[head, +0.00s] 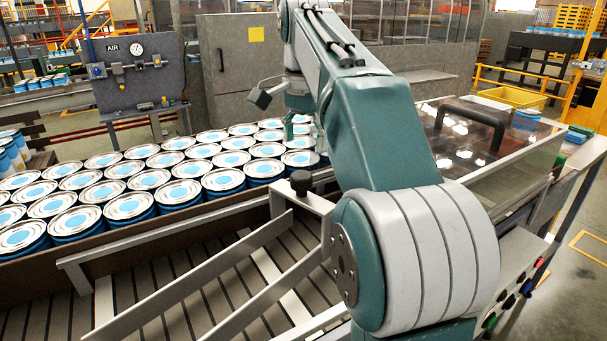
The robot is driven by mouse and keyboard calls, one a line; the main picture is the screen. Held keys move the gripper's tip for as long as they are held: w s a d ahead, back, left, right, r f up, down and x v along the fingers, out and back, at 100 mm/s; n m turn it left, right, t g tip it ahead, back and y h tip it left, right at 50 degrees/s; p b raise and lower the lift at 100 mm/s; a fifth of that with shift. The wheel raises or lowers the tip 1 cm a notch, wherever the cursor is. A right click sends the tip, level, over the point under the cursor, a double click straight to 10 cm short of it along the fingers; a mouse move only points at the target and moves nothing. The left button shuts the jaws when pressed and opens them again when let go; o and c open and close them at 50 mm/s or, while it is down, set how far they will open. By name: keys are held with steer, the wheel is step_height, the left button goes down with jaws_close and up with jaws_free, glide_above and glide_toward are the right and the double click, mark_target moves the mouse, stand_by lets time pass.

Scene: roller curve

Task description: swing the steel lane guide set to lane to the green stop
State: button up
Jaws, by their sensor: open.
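Two long steel bars slope down to the left over the slatted roller bed; the upper one (190,275) and the lower one (265,300) run roughly parallel. I cannot tell for sure which is the lane guide. A black knob (300,182) stands on a steel bracket (310,203) near their upper ends. The green stop cannot be made out; my arm hides the area to the right. My gripper (273,112) is small and partly hidden behind my arm, above the far cans. It is open and well away from the bars, with nothing visible in it.
Rows of blue-and-white cans (130,207) fill the conveyor beyond a rail (170,235). A clear cover with a black handle (470,125) stands right, above a button box (515,285). A grey cabinet (240,75) and air panel (138,70) stand behind. Space above the front rollers is open.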

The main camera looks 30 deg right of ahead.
mark_target(302, 175)
steer(key=f, duration=0.1)
steer(key=a+f, duration=0.1)
steer(key=f, duration=0.1)
steer(key=shift+a+f, duration=0.25)
steer(key=shift+f, duration=0.15)
steer(key=f, duration=0.1)
steer(key=d+f, duration=0.1)
steer(key=shift+f, duration=0.35)
steer(key=shift+d+f, duration=0.1)
steer(key=shift+f, duration=0.15)
steer(key=shift+a, duration=0.3)
steer(key=c, duration=0.4)
jaws_close()
steer(key=shift+s, duration=0.15)
